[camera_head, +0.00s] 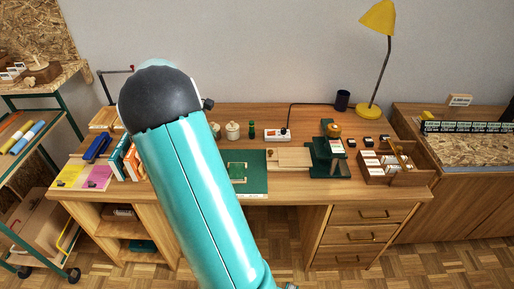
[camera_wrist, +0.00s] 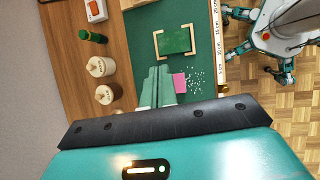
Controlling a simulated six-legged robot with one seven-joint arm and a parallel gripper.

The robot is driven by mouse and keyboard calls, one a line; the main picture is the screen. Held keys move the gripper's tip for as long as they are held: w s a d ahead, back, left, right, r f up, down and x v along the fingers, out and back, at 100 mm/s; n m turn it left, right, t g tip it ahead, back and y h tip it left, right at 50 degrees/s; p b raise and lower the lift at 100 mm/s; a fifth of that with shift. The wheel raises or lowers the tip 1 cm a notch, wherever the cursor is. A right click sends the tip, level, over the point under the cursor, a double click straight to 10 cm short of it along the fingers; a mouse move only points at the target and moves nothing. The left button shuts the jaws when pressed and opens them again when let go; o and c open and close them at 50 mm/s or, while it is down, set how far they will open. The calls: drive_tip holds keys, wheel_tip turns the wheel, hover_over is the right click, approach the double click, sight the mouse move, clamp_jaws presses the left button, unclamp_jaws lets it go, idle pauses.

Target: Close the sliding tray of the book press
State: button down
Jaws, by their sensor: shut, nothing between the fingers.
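The dark green book press (camera_head: 328,158) stands on the right half of the desk. Its pale wooden sliding tray (camera_head: 288,157) sticks out to the left, towards the green cutting mat. In the wrist view only a pale edge, likely the tray's (camera_wrist: 136,4), shows at the top; the press itself is out of that view. My gripper (camera_wrist: 158,70) is shut and empty, with its pale green fingers over the cutting mat, apart from the tray. In the head view my own arm hides the gripper.
The cutting mat (camera_head: 256,184) holds a green piece between corner brackets (camera_wrist: 176,41) and a pink slip (camera_wrist: 180,83). A wooden box (camera_head: 390,176) is right of the press.

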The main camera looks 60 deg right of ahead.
drive_tip(key=s+d+f, duration=0.3)
drive_tip(key=d+f, duration=0.1)
drive_tip(key=s+d+f+n+g, duration=0.1)
drive_tip(key=s+d+f, duration=0.2)
drive_tip(key=d+f, duration=0.1)
drive_tip(key=s+d+f+g, duration=0.1)
drive_tip(key=s+d+f, duration=0.2)
drive_tip(key=f, duration=0.3)
drive_tip(key=shift+s+d+f+n, duration=0.15)
drive_tip(key=shift+d+n, duration=0.15)
drive_tip(key=shift+d, duration=0.5)
drive_tip(key=shift+s+d+f, duration=0.1)
drive_tip(key=shift+s+d, duration=0.6)
drive_tip(key=shift+s, duration=0.2)
drive_tip(key=shift+s+d+f, duration=0.1)
drive_tip(key=shift+s+d, duration=0.2)
drive_tip(key=shift+s, duration=0.05)
approach(297, 157)
drive_tip(key=s+d+f, duration=0.2)
drive_tip(key=s, duration=0.1)
drive_tip(key=s+d+f, duration=0.1)
drive_tip(key=s, duration=0.1)
drive_tip(key=shift+d+f, duration=0.1)
drive_tip(key=shift+d, duration=0.1)
